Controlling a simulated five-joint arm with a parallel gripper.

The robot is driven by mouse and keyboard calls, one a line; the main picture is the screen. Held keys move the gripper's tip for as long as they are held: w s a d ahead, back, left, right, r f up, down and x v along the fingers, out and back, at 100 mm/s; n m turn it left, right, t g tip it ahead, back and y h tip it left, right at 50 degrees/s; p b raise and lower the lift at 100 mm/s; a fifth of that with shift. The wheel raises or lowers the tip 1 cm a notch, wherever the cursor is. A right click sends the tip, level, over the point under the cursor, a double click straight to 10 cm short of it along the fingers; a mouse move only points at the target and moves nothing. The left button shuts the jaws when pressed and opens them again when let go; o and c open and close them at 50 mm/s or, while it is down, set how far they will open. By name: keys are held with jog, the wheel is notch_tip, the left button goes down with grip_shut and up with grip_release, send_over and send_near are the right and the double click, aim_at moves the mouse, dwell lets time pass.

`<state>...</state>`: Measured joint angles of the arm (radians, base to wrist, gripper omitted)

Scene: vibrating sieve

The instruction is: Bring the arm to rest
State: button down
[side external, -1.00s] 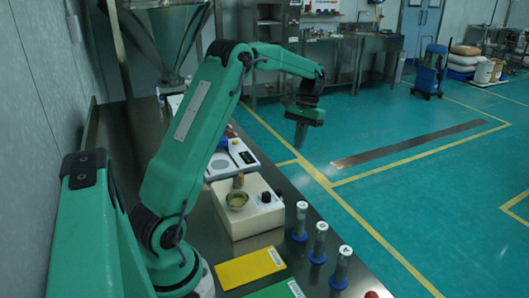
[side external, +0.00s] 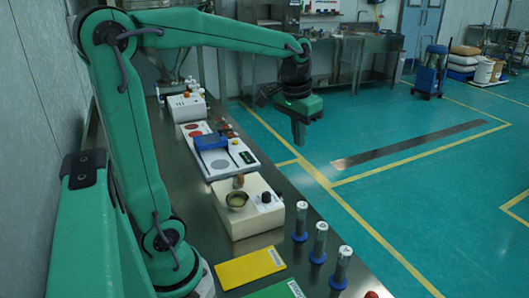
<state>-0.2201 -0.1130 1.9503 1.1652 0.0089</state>
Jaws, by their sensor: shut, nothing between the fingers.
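My gripper (side external: 299,134) hangs at the end of my green arm, pointing down. Its fingers are shut with nothing between them. It is in the air and appears in front of the teal floor, past the bench's right edge. It touches nothing that I can see. A cream box (side external: 247,212) with a small metal bowl (side external: 237,199) and black knobs stands on the bench below and to the left of the gripper.
The dark bench (side external: 300,264) also carries a white panel (side external: 236,170) with a blue piece (side external: 211,143), a white box (side external: 187,106), several clear tubes (side external: 320,240) on blue bases, a yellow card (side external: 249,268) and a green card (side external: 278,290). The air around the gripper looks clear.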

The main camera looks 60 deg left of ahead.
jog(key=s+d+f+m+t, duration=0.1)
jog(key=s+d+t, duration=0.1)
jog(key=s+d, duration=0.2)
jog(key=s+d+f+m+t, duration=0.1)
jog(key=s+d+t, duration=0.1)
jog(key=s, duration=0.6)
jog(key=shift+d, duration=0.85)
jog(key=shift+s+f, duration=0.1)
